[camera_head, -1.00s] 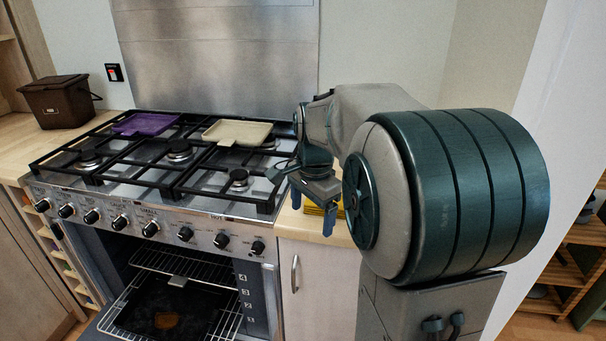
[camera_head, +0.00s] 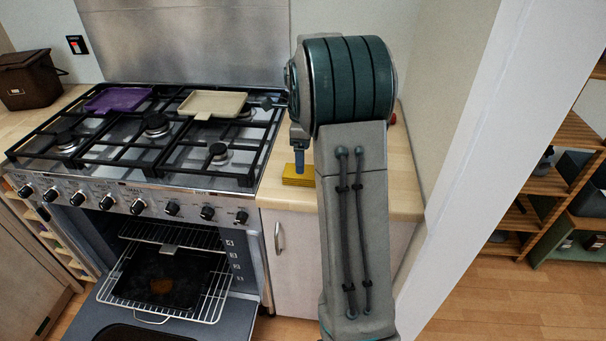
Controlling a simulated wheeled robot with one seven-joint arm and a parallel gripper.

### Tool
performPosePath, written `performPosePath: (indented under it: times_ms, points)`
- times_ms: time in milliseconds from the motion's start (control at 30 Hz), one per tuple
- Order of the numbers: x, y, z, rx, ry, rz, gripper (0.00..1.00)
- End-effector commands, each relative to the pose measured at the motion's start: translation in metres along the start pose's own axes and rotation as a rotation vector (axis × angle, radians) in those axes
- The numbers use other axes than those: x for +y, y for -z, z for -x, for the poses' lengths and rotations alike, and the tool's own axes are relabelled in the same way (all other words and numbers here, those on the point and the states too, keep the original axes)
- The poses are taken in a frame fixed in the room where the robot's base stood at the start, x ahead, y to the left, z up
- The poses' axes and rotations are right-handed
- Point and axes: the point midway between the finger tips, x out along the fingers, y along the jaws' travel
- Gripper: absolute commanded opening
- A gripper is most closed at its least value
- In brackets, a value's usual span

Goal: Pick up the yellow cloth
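The yellow cloth (camera_head: 297,181) lies folded flat on the wooden counter, just right of the cooker. Its right part is hidden behind my arm. My gripper (camera_head: 300,172) points down just above the cloth, with a blue finger visible at or close to its top. I cannot tell whether it touches the cloth. The other finger is hidden or lined up behind, so the opening between the fingers does not show.
The cooker hob (camera_head: 150,135) is on the left, bearing a purple tray (camera_head: 117,99) and a cream tray (camera_head: 212,104). The oven door (camera_head: 200,318) is open, with a wire rack (camera_head: 205,303) out. A wall (camera_head: 480,110) stands close on the right. A brown bin (camera_head: 30,80) sits far left.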

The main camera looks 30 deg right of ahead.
Motion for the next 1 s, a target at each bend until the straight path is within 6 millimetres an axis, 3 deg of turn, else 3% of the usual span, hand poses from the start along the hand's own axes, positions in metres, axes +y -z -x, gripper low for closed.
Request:
performPosePath:
  times_ms: [167, 500, 767, 933, 967, 1000]
  points:
    - [0.001, 0.001, -0.011, 0.000, -0.001, 0.000, 0.84]
    - [0.001, 0.003, -0.056, 0.000, -0.001, 0.001, 0.84]
    - [0.001, 0.002, -0.060, 0.000, 0.001, 0.001, 0.84]
    - [0.001, 0.003, -0.060, 0.000, 0.001, 0.001, 0.42]
    - [0.001, 0.003, -0.060, 0.000, 0.001, 0.001, 0.35]
    - [0.001, 0.003, -0.060, 0.000, 0.001, 0.001, 0.35]
